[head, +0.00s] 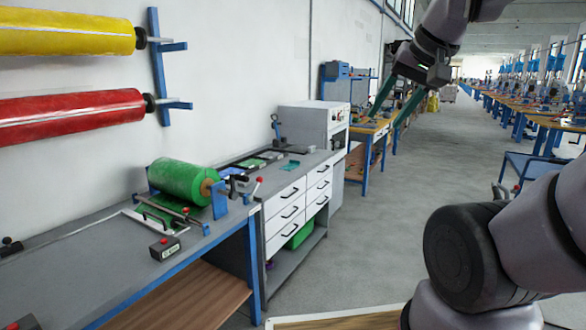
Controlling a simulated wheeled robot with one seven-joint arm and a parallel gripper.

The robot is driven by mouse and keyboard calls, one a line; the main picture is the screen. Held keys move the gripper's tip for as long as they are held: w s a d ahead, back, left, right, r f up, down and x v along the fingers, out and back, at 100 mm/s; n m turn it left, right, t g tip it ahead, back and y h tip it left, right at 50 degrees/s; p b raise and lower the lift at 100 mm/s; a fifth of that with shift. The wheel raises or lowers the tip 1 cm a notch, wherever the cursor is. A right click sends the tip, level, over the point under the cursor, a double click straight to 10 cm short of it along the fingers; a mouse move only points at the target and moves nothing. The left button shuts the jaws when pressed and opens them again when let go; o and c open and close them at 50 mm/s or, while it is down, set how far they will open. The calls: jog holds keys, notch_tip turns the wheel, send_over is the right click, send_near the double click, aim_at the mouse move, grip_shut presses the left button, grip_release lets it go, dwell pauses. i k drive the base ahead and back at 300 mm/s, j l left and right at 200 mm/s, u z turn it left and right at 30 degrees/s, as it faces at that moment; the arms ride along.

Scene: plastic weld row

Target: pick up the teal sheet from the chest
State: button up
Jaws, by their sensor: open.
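A small teal sheet (291,166) lies flat on the grey top of the white drawer chest (284,196), near its right part. My gripper (386,117) hangs in the air at the upper right, with its two long green fingers apart and nothing seen between them. In the picture it is above and to the right of the sheet, well clear of it.
Dark trays with green pieces (258,160) lie on the chest, left of the sheet. A white cabinet (318,122) stands behind it. A bench with a green roll (180,182) adjoins at the left. The grey aisle floor (385,205) is open.

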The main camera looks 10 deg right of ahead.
aim_at(292, 164)
jog(key=i+l, duration=0.15)
jog(key=i, duration=0.6)
jog(key=i+l, duration=0.2)
jog(key=i, duration=0.55)
jog(key=i+l+z, duration=0.1)
jog(key=i, duration=0.7)
jog(key=i+l, duration=0.15)
jog(key=i, duration=0.6)
